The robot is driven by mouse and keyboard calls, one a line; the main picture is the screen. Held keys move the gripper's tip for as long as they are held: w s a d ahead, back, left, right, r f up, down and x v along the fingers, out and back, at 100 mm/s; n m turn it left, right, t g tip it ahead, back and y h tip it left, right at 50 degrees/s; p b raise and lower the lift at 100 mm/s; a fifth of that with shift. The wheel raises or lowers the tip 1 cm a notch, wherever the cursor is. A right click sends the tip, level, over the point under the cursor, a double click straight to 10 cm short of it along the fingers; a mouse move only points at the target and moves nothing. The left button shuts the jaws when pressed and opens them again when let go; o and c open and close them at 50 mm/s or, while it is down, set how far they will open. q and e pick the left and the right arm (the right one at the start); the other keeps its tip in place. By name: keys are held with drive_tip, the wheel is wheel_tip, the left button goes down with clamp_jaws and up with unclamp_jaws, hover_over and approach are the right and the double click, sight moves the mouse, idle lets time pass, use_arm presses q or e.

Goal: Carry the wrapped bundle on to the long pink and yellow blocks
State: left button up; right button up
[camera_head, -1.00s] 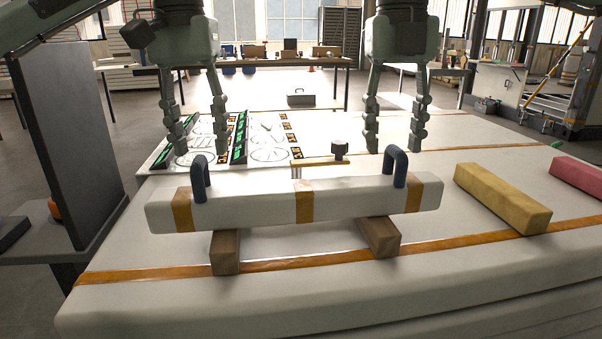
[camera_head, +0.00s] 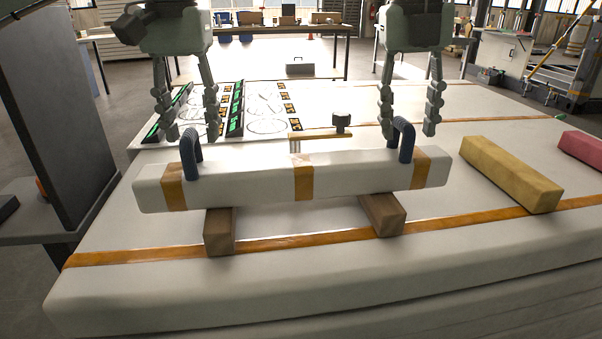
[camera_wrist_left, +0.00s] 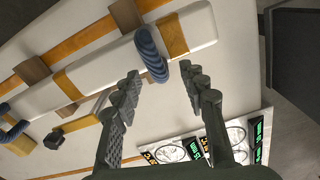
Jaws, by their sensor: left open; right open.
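The wrapped bundle (camera_head: 270,182) is a long white bar with orange bands, lying level across two brown wooden blocks (camera_head: 219,232). It has a blue handle near each end, the left one (camera_head: 191,153) and the right one (camera_head: 407,140). My left gripper (camera_head: 190,137) is open and empty, above and behind the left handle. In the left wrist view that handle (camera_wrist_left: 151,54) lies just beyond the open fingertips. My right gripper (camera_head: 409,130) is open around or just behind the right handle; exact depth is unclear. The yellow block (camera_head: 511,174) and the pink block (camera_head: 582,145) lie at the right.
All this rests on a white padded table (camera_head: 330,290) with orange straps. A patterned panel (camera_head: 265,122) lies behind the bundle at left. A small dark knob (camera_head: 341,121) stands behind its middle. A dark upright panel (camera_head: 52,115) stands off the left edge.

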use_arm(q)
drive_tip(key=shift+f, duration=1.35)
use_arm(e)
drive_tip(key=shift+d+f, duration=0.15)
drive_tip(key=shift+f, duration=1.2)
use_arm(q)
drive_tip(key=shift+c, duration=0.2)
clamp_jaws()
use_arm(e)
drive_tip(key=c, duration=1)
use_arm(q)
drive_tip(key=shift+r, duration=0.15)
use_arm(e)
drive_tip(key=shift+r, duration=0.1)
